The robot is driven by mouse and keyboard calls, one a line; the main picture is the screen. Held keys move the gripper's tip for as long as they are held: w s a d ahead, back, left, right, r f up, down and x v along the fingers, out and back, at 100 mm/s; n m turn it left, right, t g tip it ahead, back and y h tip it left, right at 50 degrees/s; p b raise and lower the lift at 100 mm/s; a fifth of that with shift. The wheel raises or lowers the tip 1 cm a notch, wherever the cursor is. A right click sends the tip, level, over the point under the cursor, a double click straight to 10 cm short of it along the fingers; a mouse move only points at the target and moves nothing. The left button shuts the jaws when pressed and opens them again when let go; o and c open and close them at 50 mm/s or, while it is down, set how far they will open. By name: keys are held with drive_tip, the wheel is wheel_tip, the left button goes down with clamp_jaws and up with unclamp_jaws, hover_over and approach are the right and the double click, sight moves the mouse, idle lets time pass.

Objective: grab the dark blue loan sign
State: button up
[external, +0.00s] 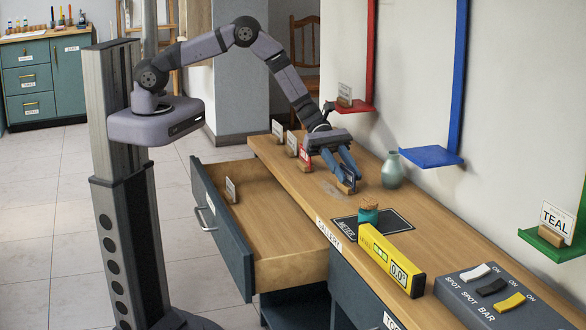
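A small sign with a wooden foot (344,187) stands on the wooden counter, right at my fingertips. Only a little of its dark card (351,183) shows, and my fingers hide most of it. Its wording cannot be read. My gripper (347,176) points down at this sign from above, with its two fingers a little apart. I cannot tell whether the fingers grip the sign or only stand around it.
A red sign (305,154) and white signs (277,129) stand left of my gripper. A pale green vase (392,170) stands close on the right. Nearer are a teal jar (368,213), a yellow level (391,260) and a switch box (500,296). The drawer (275,215) is open.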

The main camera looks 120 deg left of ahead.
drive_tip(key=shift+w+d+f, duration=0.15)
drive_tip(key=shift+w+d, duration=0.05)
drive_tip(key=shift+w, duration=0.1)
clamp_jaws()
drive_tip(key=shift+r+b, duration=0.95)
drive_tip(key=shift+r, duration=4.1)
